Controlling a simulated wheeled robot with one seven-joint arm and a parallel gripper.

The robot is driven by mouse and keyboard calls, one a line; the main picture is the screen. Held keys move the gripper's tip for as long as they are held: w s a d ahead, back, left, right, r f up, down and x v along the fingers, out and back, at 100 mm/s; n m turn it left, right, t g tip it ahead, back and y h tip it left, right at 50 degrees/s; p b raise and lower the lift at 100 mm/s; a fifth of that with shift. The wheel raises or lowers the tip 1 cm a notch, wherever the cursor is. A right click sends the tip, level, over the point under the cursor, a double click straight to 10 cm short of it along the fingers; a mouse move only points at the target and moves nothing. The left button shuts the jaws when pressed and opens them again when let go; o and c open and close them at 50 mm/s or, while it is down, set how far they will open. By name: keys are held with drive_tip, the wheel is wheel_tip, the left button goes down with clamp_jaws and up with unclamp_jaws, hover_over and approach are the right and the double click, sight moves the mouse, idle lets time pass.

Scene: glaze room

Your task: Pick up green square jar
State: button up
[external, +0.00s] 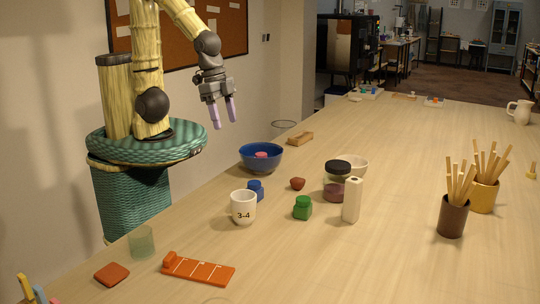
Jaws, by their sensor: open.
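The green square jar (302,208) stands upright on the long wooden table. It is just left of a tall cream block-shaped bottle (351,200) and right of a white cup marked "3-4" (243,207). My gripper (222,112) hangs in the air at the upper left, over the table's left edge and well apart from the jar. Its two pale purple fingers point down, are spread apart, and hold nothing.
A blue bowl (261,158) with a pink item, a blue jar (256,190), a reddish lump (297,184) and a dark-lidded jar (336,181) stand around the green jar. Brush pots (453,218) stand at right. Table in front of the green jar is clear.

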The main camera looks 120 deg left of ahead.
drive_tip(key=w+d+f+n+h, duration=0.1)
drive_tip(key=w+f+n, duration=0.2)
drive_tip(key=w+d+f+n+h, duration=0.1)
drive_tip(key=w+d+f+n, duration=0.1)
drive_tip(key=w+f+n, duration=0.1)
drive_tip(key=w+d+f+n+h, duration=0.1)
drive_tip(key=w+f+n, duration=0.2)
drive_tip(key=f+n, duration=0.1)
drive_tip(key=shift+w+d+f+n, duration=0.2)
drive_tip(key=shift+f+n, duration=0.2)
drive_tip(key=shift+n, duration=0.2)
drive_tip(key=w+a+r+n+t+h, duration=0.2)
drive_tip(key=w+r+n+t, duration=0.3)
drive_tip(key=n, duration=0.4)
drive_tip(key=w+a+r+n+t+h, duration=0.2)
drive_tip(key=w+r+n+t+h, duration=0.15)
drive_tip(key=w+r+n, duration=0.45)
drive_tip(key=shift+n+y, duration=0.35)
drive_tip(key=shift+n, duration=0.05)
drive_tip(key=f, duration=1.6)
drive_tip(key=shift+s+d+f, duration=0.1)
drive_tip(key=shift+s+f, duration=0.15)
drive_tip(key=shift+s, duration=0.15)
drive_tip(key=shift+f, duration=0.2)
